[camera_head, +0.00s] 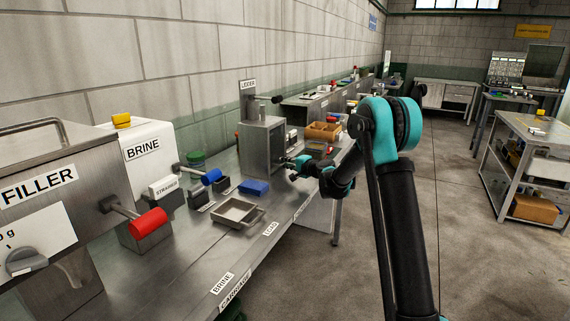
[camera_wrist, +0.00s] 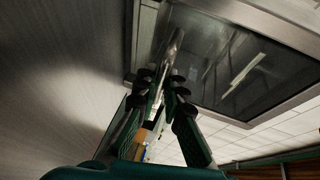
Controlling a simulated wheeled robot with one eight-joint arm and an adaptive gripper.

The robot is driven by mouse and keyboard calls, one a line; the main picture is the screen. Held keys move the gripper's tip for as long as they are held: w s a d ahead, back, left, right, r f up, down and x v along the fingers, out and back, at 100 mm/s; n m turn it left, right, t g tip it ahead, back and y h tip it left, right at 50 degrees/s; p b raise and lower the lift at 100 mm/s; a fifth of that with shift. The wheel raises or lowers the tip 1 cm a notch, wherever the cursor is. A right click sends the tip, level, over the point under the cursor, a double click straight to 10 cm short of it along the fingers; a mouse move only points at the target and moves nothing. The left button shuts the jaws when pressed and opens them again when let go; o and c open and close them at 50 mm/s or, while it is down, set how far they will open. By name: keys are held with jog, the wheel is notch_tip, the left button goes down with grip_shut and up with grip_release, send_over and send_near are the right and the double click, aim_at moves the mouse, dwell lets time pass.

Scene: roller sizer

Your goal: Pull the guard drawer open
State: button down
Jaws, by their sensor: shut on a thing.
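The grey metal sizer housing (camera_head: 256,149) stands on the bench beneath a tall plate with a small sign. My gripper (camera_head: 288,162) is at its right-hand face, with my arm reaching in from the right. In the wrist view my gripper's fingers (camera_wrist: 163,78) are closed around a slim metal bar, the guard drawer's handle (camera_wrist: 173,46). Beside it is a metal-framed dark window panel (camera_wrist: 235,72), which appears to be the guard front. The fingers hide part of the handle. I cannot tell how far the drawer is out.
The brine unit (camera_head: 148,150) and filler (camera_head: 45,185) stand further left. A wooden box (camera_head: 323,131) lies beyond.

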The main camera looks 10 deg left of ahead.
jog(key=shift+d, duration=0.1)
jog(key=s+d, duration=0.3)
jog(key=d, duration=0.5)
jog(key=s+d, duration=0.2)
jog(key=d, duration=0.5)
jog(key=shift+s+d, duration=0.4)
jog(key=c, duration=1.9)
grip_release()
jog(key=v, duration=1.2)
jog(key=shift+r, duration=0.1)
